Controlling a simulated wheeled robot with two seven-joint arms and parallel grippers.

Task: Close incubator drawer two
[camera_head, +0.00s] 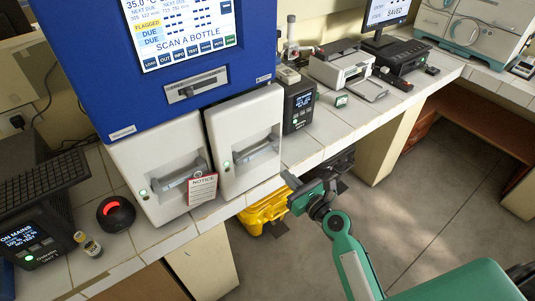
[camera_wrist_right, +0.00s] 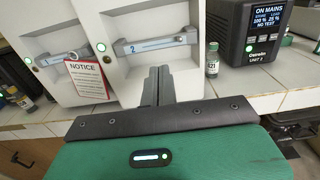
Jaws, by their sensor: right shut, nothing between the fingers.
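The blue and white incubator (camera_head: 190,85) stands on the tiled bench, with two white drawers side by side at its base. Drawer two (camera_head: 243,115) is the right one; its front shows the number 2 and a grey bar handle (camera_wrist_right: 155,45) in the right wrist view. My right gripper (camera_head: 289,186) is shut and empty, low in front of drawer two's right side. Its fingers (camera_wrist_right: 157,82) point toward the drawer front. My left gripper is out of view.
A red-lettered notice (camera_head: 203,189) hangs between the drawers. A black power unit (camera_head: 298,103) stands right of the incubator, with a small vial (camera_wrist_right: 212,66) near it. A yellow container (camera_head: 264,210) sits below the bench. The floor on the right is clear.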

